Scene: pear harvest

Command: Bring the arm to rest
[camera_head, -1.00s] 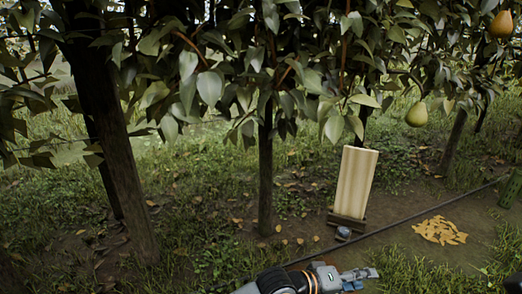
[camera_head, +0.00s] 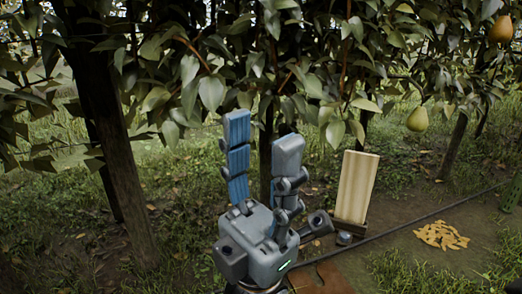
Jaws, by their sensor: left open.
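My left gripper (camera_head: 262,158) stands upright in the lower middle of the head view, its fingers pointing up. One finger has a blue inner pad that shows; the other is grey. The fingers are spread apart with nothing between them. Behind the fingers is a tree trunk, and leaves hang just above the fingertips. My right gripper is not in this view.
A pear (camera_head: 417,119) hangs at the right, and a browner one (camera_head: 500,30) hangs at the upper right. A pale board (camera_head: 356,187) stands on the ground right of the gripper. A dark hose (camera_head: 425,216) and a yellow leaf pile (camera_head: 441,235) lie at the right.

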